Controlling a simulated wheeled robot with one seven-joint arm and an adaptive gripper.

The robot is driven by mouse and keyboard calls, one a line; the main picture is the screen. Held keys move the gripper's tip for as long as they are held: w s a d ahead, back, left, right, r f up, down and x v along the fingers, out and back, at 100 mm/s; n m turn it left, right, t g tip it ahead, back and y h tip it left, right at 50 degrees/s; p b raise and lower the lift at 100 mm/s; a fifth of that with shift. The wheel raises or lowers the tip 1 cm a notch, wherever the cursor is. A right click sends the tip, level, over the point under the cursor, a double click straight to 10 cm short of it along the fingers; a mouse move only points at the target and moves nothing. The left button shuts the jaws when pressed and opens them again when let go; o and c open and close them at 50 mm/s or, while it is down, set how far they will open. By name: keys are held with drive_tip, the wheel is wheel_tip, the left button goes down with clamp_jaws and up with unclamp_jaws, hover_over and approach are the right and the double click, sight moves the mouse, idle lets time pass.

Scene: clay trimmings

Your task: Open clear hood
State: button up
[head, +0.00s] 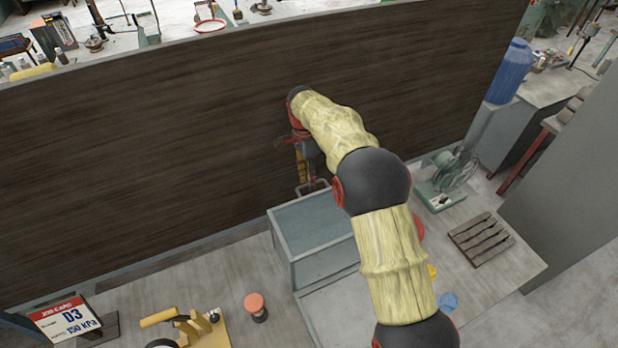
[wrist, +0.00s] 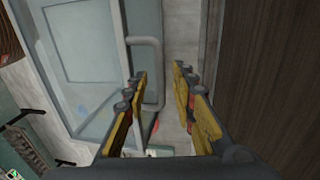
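The clear hood (head: 318,228) is a grey-framed box with see-through panels, standing on the bench below my arm. Its panel and frame fill the left of the wrist view (wrist: 95,55). A grey bar handle (wrist: 159,65) sticks out from the hood's edge on the side facing the dark wooden wall; it also shows in the head view (head: 312,186). My gripper (wrist: 158,90) has yellow-padded fingers, spread apart. The handle lies between them in the wrist view, nearer the left finger; contact cannot be told. In the head view my gripper (head: 305,180) is partly dim against the wall.
A dark wooden wall (head: 150,140) rises close behind the hood. A slatted wooden rack (head: 480,240) and a green fan-like device (head: 448,175) lie to the right.

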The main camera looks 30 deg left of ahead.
drive_tip(key=shift+c, duration=1.2)
clamp_jaws()
